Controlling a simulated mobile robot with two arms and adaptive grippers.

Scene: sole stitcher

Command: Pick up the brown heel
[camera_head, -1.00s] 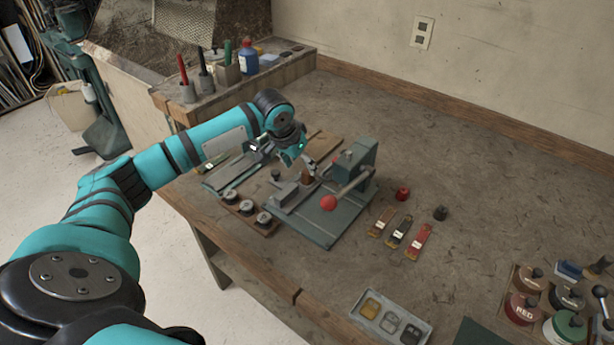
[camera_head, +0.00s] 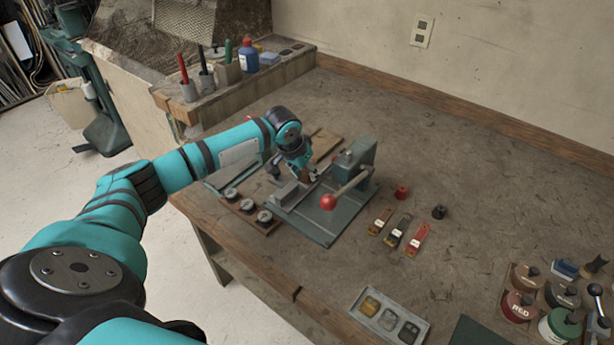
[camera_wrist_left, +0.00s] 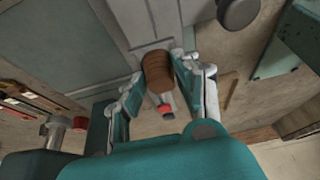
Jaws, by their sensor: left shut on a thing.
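The brown heel (camera_wrist_left: 157,72) shows in the left wrist view as a rounded, layered brown block between the two fingers. My left gripper (camera_wrist_left: 158,80) is shut on it, one finger on each side. In the head view my left gripper (camera_head: 304,173) is low over the grey-green press (camera_head: 318,224), beside its upright post. The heel is mostly hidden there behind the gripper. I cannot tell whether the heel still touches the press. My right gripper is not in view.
The press has a lever with a red ball (camera_head: 328,202). A wooden strip with several round pieces (camera_head: 248,206) lies left of it. To the right are tagged strips (camera_head: 398,232), a red piece (camera_head: 402,192) and a black piece (camera_head: 439,212). A grey tray (camera_head: 388,318) sits in front.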

